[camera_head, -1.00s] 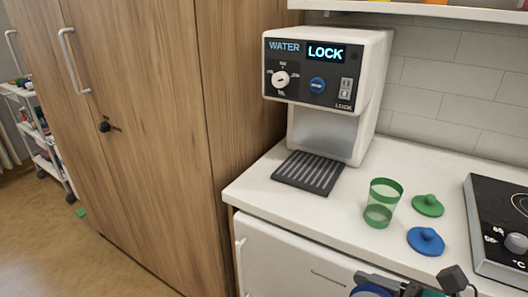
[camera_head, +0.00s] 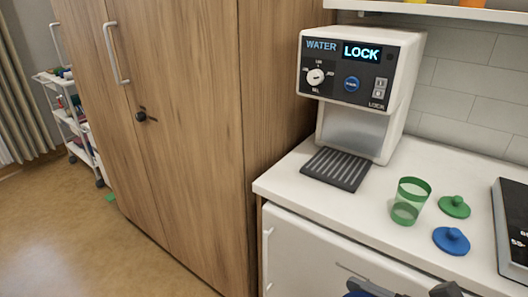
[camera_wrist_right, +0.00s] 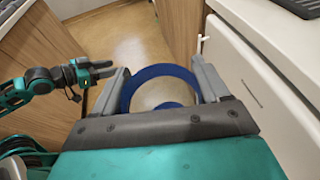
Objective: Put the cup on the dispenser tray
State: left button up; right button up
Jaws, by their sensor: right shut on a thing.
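A blue cup (camera_wrist_right: 160,70) is between the fingers of my right gripper (camera_wrist_right: 160,76), which is shut on it. The right wrist view looks down onto its round rim, with floor beyond. In the head view only a sliver of the blue cup (camera_head: 362,292) and part of my right gripper show at the bottom edge, in front of the counter. The dispenser tray (camera_head: 337,169), dark and ribbed, lies bare below the white water dispenser (camera_head: 369,60), whose display reads LOCK. My left gripper (camera_wrist_right: 108,68) shows in the right wrist view, apart from the cup, fingers apart and empty.
A green see-through cup (camera_head: 410,201) stands on the white counter (camera_head: 300,193) right of the tray, near a green lid (camera_head: 454,206) and a blue lid (camera_head: 451,241). A black hob (camera_head: 514,235) is at the right. A tall wooden cabinet (camera_head: 190,130) borders the counter's left.

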jog(key=shift+w+d, duration=0.1)
pick_arm(q)
jog(key=shift+g, duration=0.4)
jog(key=shift+s+d+f, duration=0.4)
jog(key=shift+s+f, duration=0.35)
jog(key=shift+f, duration=0.1)
jog(key=shift+s+d+f, duration=0.4)
jog(key=shift+s+f, duration=0.35)
jog(key=shift+f, duration=0.1)
pick_arm(e)
jog(key=w+d+m+t+h, duration=0.4)
jog(key=w+d+m+h, duration=0.3)
jog(key=w+h, duration=0.3)
jog(key=shift+w+r+m, duration=0.2)
jog(key=shift+w+m, duration=0.25)
jog(key=shift+m, duration=0.35)
